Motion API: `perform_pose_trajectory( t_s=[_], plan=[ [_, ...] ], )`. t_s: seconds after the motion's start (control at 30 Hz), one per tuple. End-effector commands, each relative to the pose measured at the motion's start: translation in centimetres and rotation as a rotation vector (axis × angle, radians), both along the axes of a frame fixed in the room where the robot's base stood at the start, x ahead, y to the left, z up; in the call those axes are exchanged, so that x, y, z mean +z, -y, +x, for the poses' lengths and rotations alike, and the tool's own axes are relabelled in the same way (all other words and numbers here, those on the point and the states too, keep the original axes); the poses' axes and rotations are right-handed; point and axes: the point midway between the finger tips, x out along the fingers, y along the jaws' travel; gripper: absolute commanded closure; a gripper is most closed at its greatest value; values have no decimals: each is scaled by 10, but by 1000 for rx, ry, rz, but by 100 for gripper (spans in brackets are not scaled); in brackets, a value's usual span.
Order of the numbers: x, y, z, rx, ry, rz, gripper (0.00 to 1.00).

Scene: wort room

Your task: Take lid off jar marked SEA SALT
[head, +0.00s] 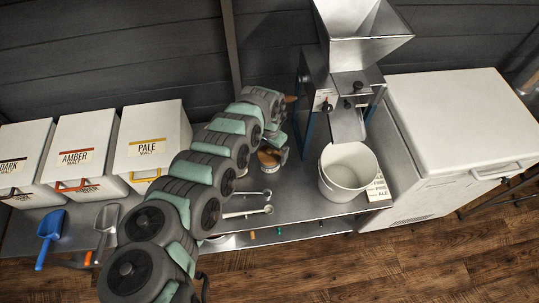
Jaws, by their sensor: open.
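No SEA SALT marking can be read in the head view. A small round brown container (269,157) stands on the metal bench behind my arm. I cannot tell whether it is the jar, and its lid and any label are hidden or too small to make out. My arm reaches across the bench from the bottom left, and its end bends down close to this container. My gripper (279,146) is mostly hidden by the arm links and small in the view. It is open, and no lid shows in it. I cannot tell whether it touches anything.
White bins marked DARK (22,150), AMBER (84,140) and PALE (152,130) stand at left. A blue scoop (50,228) and a metal scoop (106,222) lie before them. Spoons (247,212), a white bucket (347,172), a mill (347,80) and a white chest (460,115) are rightward.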

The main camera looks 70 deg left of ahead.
Motion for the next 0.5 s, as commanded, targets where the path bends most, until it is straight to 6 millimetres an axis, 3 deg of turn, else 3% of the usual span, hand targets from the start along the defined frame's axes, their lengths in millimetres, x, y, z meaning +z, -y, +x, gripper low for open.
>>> perform_pose_trajectory(
  t_s=[0.17, 0.5],
  plan=[
    [1, -1, 0, 0, 0, 1, 1],
    [1, -1, 0, 1, 0, 1, 29]
  ],
)
